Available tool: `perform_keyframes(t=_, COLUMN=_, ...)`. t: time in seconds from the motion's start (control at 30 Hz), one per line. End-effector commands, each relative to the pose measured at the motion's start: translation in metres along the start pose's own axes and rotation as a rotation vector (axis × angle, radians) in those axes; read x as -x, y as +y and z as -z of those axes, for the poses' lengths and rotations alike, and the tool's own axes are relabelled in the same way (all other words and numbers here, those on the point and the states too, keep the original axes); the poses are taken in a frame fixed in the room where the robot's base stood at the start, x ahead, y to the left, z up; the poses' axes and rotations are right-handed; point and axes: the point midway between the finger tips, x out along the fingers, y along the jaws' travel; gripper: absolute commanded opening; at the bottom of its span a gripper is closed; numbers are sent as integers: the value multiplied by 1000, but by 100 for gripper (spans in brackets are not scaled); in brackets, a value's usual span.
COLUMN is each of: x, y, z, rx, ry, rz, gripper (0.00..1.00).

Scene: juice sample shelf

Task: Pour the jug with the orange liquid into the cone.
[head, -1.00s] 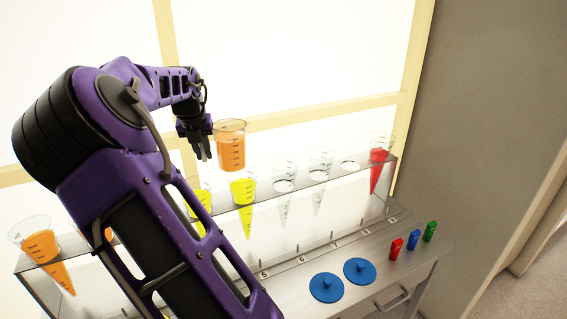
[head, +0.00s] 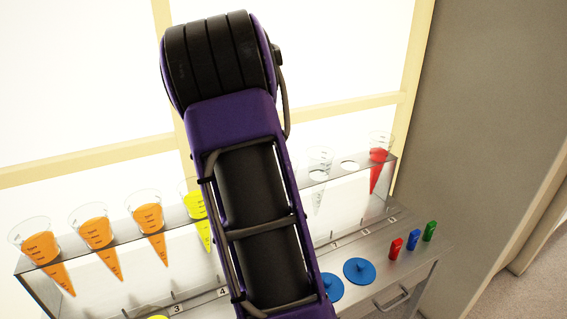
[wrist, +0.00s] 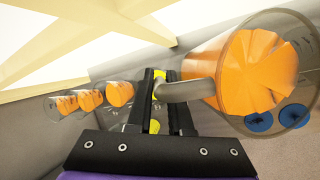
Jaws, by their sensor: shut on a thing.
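My gripper (wrist: 160,98) is shut on the grey handle of the clear jug (wrist: 256,70) in the wrist view. The jug holds orange liquid and is off the shelf. In the head view my arm hides both gripper and jug, so their place over the cones cannot be told there. A clear empty cone (head: 319,180) hangs in the rack just right of my arm. Another cone place is behind the arm. Several cones with orange liquid (head: 96,232) hang at the left, and these also show in the wrist view (wrist: 92,99).
The rack shelf (head: 62,257) also holds a yellow cone (head: 196,205), a red cone (head: 378,160) and an empty hole (head: 349,165). On the lower bench lie blue lids (head: 359,271) and red (head: 396,248), blue (head: 413,250) and green (head: 430,231) pieces.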

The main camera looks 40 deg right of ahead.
Motion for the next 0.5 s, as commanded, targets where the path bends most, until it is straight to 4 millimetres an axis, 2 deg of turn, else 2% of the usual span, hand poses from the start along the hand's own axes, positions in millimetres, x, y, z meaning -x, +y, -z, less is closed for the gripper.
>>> perform_keyframes(t=0.5, x=16, y=2, z=-7, rx=-29, ry=9, rz=-52, gripper=0)
